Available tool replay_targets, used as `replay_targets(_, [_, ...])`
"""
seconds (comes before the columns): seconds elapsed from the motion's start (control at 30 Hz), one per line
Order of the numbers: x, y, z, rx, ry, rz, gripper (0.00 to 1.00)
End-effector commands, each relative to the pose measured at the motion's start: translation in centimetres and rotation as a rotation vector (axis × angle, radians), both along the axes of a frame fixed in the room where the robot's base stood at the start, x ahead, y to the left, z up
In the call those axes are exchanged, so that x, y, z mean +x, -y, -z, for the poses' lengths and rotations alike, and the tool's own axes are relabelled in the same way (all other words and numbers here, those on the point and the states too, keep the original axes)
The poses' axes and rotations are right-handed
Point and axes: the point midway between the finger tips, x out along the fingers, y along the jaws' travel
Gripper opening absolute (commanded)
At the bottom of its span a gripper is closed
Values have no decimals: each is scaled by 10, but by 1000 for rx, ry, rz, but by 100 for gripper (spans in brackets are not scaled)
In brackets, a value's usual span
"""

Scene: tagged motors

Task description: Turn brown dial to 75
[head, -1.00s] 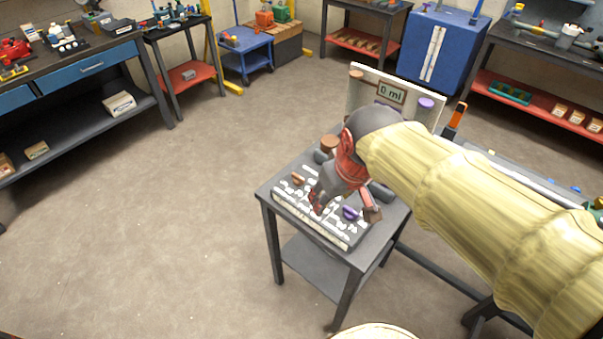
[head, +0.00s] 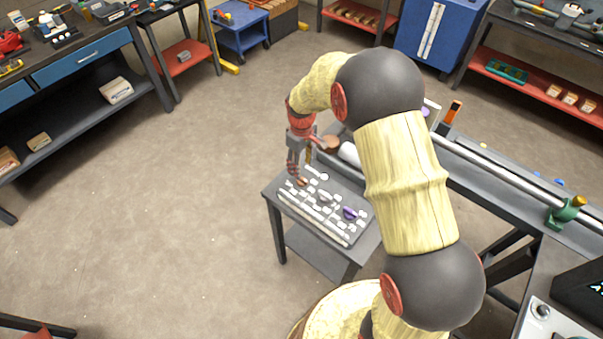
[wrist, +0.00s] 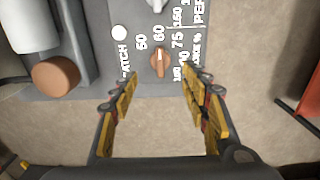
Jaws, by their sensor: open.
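The brown dial (wrist: 160,62) sits on the grey labelled panel (wrist: 122,75). In the wrist view its pale pointer mark faces up, near the printed 60. The printed 75 is to the right of it. My gripper (wrist: 155,88) is open, with one finger to the left and one to the right just below the dial, not visibly touching it. In the head view my gripper (head: 300,167) hangs just above the brown dial (head: 302,182), at the left part of the panel on the small table.
A purple dial (head: 350,213) and a grey dial (head: 325,197) sit on the same panel. A long bench with a rail (head: 500,172) lies to the right. The floor to the left is clear.

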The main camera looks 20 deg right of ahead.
Motion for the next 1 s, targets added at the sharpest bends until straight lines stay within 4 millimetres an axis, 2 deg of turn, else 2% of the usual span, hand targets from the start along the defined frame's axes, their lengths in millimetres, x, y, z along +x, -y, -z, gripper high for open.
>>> replay_targets(0.5, [0,0,68,0,-5,-3,46])
replay_targets(0.7, [0,0,79,0,-4,-3,46])
replay_targets(0.93, [0,0,80,1,-3,-3,46])
replay_targets(1.0, [0,0,80,1,-3,-3,43])
